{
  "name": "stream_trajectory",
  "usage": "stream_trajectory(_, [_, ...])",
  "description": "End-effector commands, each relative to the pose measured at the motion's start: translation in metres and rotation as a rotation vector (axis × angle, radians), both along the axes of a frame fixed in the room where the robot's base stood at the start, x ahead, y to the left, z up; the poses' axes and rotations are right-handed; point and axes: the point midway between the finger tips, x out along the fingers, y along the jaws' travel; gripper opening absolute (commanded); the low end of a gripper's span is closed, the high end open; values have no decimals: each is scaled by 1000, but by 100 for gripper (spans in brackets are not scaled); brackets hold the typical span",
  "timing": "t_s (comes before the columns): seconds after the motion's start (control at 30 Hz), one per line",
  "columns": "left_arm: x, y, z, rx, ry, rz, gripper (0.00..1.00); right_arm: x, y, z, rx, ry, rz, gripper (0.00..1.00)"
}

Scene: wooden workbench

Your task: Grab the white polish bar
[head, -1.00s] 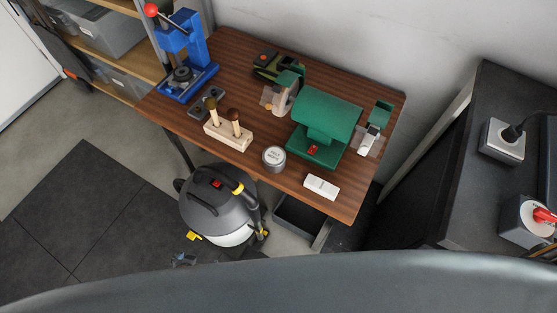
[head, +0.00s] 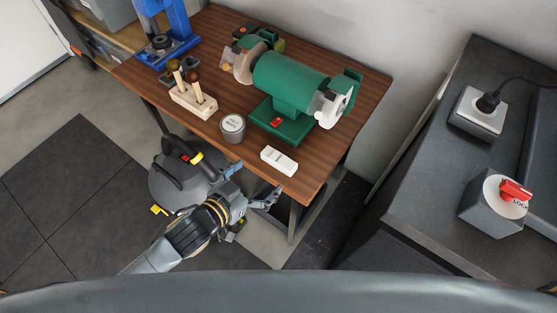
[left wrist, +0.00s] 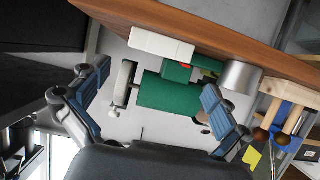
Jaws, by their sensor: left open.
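The white polish bar (head: 279,160) lies flat on the wooden workbench near its front edge, in front of the green bench grinder. In the left wrist view the bar (left wrist: 162,46) shows at the table edge, above the gap between the fingers. My left gripper (head: 254,183) is open and empty, in front of the bench's front edge and short of the bar. Its two blue-padded fingers are spread wide in the left wrist view (left wrist: 155,100). My right gripper is not in view.
The green bench grinder (head: 289,85) stands behind the bar. A round grey tin (head: 232,127) is left of it, with a wooden tool block (head: 193,101) and blue press (head: 166,38) further left. A vacuum (head: 183,176) stands on the floor near my left arm.

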Motion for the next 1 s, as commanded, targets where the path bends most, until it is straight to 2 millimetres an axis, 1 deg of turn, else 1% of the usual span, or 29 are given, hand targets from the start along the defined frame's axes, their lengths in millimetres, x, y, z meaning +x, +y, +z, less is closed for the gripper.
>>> stream_trajectory(0.03, [10, -6, -3, -1, -3, 1, 100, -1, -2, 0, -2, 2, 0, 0])
stream_trajectory(0.1, [18, -13, -8, -1, -2, 1, 100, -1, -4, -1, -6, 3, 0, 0])
stream_trajectory(0.2, [27, -19, -13, 0, -1, 1, 100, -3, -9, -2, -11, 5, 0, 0])
stream_trajectory(0.37, [34, -24, -16, 1, -1, 0, 100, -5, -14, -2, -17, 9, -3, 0])
stream_trajectory(0.47, [44, -31, -19, 0, -2, 1, 100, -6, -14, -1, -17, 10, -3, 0])
stream_trajectory(0.63, [64, -45, -29, 0, 0, 1, 100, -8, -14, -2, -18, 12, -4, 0])
stream_trajectory(0.77, [71, -51, -33, 1, 1, 0, 100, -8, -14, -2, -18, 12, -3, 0])
stream_trajectory(0.97, [71, -51, -34, 1, 2, 0, 100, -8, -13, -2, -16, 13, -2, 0])
stream_trajectory(1.0, [71, -51, -34, 1, 1, 0, 98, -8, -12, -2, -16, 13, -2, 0])
